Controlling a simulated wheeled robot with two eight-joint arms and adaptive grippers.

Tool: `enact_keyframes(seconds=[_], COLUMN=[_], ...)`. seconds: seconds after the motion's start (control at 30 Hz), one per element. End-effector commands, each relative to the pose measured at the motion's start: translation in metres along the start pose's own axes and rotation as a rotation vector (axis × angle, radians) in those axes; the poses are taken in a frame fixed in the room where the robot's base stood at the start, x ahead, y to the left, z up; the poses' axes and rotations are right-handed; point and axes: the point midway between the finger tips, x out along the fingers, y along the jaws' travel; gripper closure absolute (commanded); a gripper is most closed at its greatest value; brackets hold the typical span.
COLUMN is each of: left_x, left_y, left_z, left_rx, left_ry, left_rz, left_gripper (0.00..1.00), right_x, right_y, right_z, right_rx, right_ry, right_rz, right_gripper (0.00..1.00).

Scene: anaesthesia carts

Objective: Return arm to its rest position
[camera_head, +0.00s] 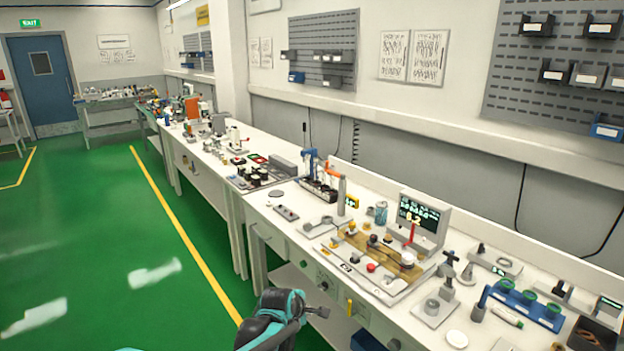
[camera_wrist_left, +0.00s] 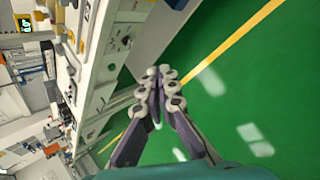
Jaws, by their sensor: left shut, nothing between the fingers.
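My left arm (camera_head: 275,318), teal and black, shows at the bottom middle of the head view, beside the front of the long white bench. In the left wrist view my left gripper (camera_wrist_left: 158,73) has its fingertips together with nothing held between them. It hangs over the green floor, apart from the bench, which lies to its left in that tilted view. My right gripper cannot be made out in these frames.
The white bench (camera_head: 262,214) carries a small display (camera_head: 418,222), a wooden board (camera_head: 357,242), a blue rack (camera_head: 527,306) and many small parts. Knobs and a yellow handle (camera_head: 349,307) sit on its front. The green floor (camera_head: 90,240) to the left is open, with a yellow line.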

Motion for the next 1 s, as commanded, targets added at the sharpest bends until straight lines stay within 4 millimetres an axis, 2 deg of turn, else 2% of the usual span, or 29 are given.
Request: enact_keyframes(seconds=[0.03, 0.2, 0.37, 0.5, 0.63, 0.8, 0.9, 1.0], left_x=[-0.027, -0.107, -0.172, -0.218, -0.25, -0.272, -0.277, -0.279], left_y=[-0.002, -0.02, -0.053, -0.093, -0.134, -0.178, -0.193, -0.2], left_z=[-0.009, -0.035, -0.059, -0.078, -0.094, -0.108, -0.112, -0.115], left_rx=[0.084, 0.418, 0.729, 1.001, 1.245, 1.487, 1.571, 1.61], left_ry=[0.014, 0.06, 0.099, 0.126, 0.144, 0.153, 0.153, 0.152], left_rz=[-0.001, -0.016, -0.046, -0.085, -0.128, -0.179, -0.198, -0.208], left_gripper=[1.0, 1.0, 1.0, 1.0, 1.0, 1.0, 1.0, 1.0], right_x=[0.0, 0.0, 0.0, 0.0, 0.0, 0.0, 0.0, 0.0], right_y=[0.0, 0.0, 0.0, 0.0, 0.0, 0.0, 0.0, 0.0], right_z=[0.0, 0.0, 0.0, 0.0, 0.0, 0.0, 0.0, 0.0], right_rx=[0.0, 0.0, 0.0, 0.0, 0.0, 0.0, 0.0, 0.0], right_ry=[0.0, 0.0, 0.0, 0.0, 0.0, 0.0, 0.0, 0.0], right_rz=[0.0, 0.0, 0.0, 0.0, 0.0, 0.0, 0.0, 0.0], right_gripper=[1.0, 1.0, 1.0, 1.0, 1.0, 1.0, 1.0, 1.0])
